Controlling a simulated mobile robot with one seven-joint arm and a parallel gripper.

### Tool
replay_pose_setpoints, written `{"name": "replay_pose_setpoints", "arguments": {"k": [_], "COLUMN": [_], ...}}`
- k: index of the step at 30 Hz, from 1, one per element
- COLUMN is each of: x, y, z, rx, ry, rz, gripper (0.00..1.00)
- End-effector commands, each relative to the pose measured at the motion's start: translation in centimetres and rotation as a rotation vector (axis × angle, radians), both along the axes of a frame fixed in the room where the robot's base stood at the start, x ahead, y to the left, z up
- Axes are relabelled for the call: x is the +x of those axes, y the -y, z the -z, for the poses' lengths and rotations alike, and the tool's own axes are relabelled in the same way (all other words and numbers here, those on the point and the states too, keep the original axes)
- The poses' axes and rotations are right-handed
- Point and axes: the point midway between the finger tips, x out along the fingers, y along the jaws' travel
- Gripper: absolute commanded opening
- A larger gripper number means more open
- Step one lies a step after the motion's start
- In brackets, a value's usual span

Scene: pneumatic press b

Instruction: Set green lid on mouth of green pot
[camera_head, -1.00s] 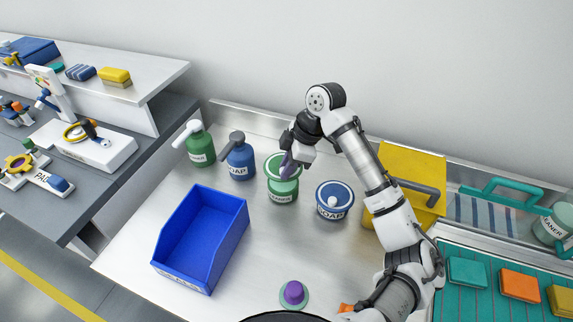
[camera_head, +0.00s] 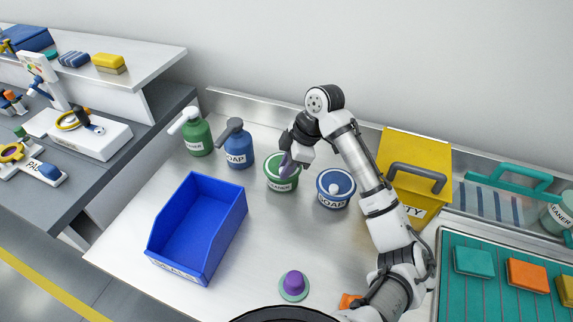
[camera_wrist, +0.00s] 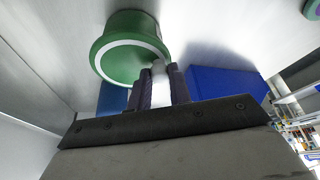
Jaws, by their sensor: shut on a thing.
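The green pot (camera_head: 282,186), with a white label, stands on the metal table between the blue soap pump and the blue soap pot. The green lid (camera_head: 271,164), with a white ring, sits level over the pot's mouth; no gap shows, but I cannot tell if it is fully seated. My gripper (camera_head: 287,168) is above the lid and hides part of it. In the wrist view my gripper (camera_wrist: 161,80) is shut on the lid's white knob (camera_wrist: 160,70). The green lid (camera_wrist: 125,62) with its white ring fills the upper left there.
The blue soap pot (camera_head: 335,197) stands close on the right. A blue soap pump (camera_head: 238,150) and a green pump (camera_head: 197,138) stand on the left. A blue bin (camera_head: 181,262) is in front left. A purple-knobbed piece (camera_head: 293,283) lies nearer. A yellow box (camera_head: 415,160) is at right.

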Motion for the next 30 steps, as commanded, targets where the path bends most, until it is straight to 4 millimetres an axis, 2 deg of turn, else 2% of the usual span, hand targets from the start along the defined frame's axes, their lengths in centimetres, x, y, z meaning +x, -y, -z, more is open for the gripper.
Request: {"name": "replay_pose_setpoints", "arguments": {"k": [15, 16, 21, 30], "x": [-0.02, -0.02, -0.01, 0.01], "y": [-0.03, -0.02, -0.01, 0.06], "z": [0.7, 0.6, 0.58, 0.45], "rx": [0.0, 0.0, 0.0, -0.001], "ry": [-0.001, -0.001, -0.001, 0.0], "rz": [-0.001, -0.001, 0.0, 0.0], "gripper": [0.0, 0.24, 0.45, 0.45]}}
